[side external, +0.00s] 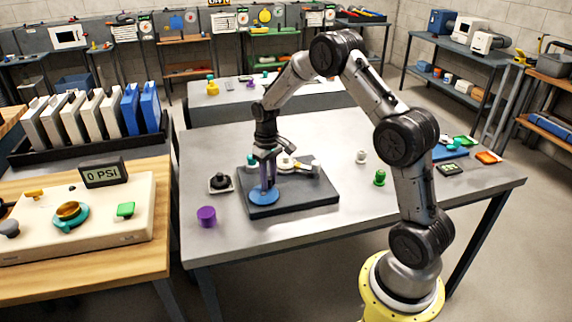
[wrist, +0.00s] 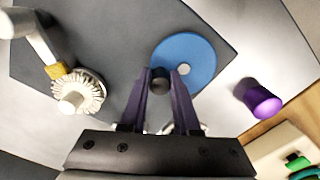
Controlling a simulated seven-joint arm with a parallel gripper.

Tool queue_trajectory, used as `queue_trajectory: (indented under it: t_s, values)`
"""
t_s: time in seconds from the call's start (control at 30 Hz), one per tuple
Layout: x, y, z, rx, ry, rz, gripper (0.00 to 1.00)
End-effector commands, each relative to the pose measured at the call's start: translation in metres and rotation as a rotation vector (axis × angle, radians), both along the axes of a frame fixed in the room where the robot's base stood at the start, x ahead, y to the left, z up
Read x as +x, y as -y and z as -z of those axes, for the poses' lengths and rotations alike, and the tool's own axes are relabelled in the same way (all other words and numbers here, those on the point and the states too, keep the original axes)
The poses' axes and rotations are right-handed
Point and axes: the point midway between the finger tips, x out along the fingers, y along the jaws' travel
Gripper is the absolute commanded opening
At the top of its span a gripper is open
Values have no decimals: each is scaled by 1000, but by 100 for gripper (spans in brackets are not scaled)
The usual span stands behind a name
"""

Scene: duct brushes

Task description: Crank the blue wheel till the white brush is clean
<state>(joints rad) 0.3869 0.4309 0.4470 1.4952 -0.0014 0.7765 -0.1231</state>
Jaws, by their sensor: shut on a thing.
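The blue wheel (side external: 263,197) lies flat on a dark base plate (side external: 315,192), and it shows in the wrist view (wrist: 198,50) as a disc with a pale centre. My gripper (side external: 266,183) points down at the wheel with its purple fingers. In the wrist view my gripper (wrist: 160,78) is shut on a small dark knob (wrist: 160,84) at the wheel's near left edge. The white brush (wrist: 85,92) is round with ribbed bristles and a pale hub, left of my fingers. It also shows behind my gripper in the side view (side external: 285,161). Any dirt on it is too small to tell.
A pale arm with a yellow tip (wrist: 58,70) reaches to the brush. A purple cylinder (side external: 207,216) stands left of the plate. A black knob on a pale base (side external: 220,182) stands nearby. A green piece (side external: 380,178) is to the right. The table's front is clear.

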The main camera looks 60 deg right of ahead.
Motion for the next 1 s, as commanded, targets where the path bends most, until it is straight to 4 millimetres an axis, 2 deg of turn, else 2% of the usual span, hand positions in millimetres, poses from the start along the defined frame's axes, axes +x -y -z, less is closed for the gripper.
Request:
queue_trajectory:
  t_s: [0.03, 0.13, 0.83, 0.87, 0.97, 1.0]
  values:
    - [8, 0, -5, -5, 14, -1, 0]
    - [13, -1, -7, -4, 14, -1, 0]
    - [24, -4, -8, -8, 22, -1, 0]
    - [24, -4, -7, -8, 22, -1, 33]
    - [24, -4, -7, -7, 19, -1, 50]
    - [23, -4, -6, -7, 18, -1, 50]
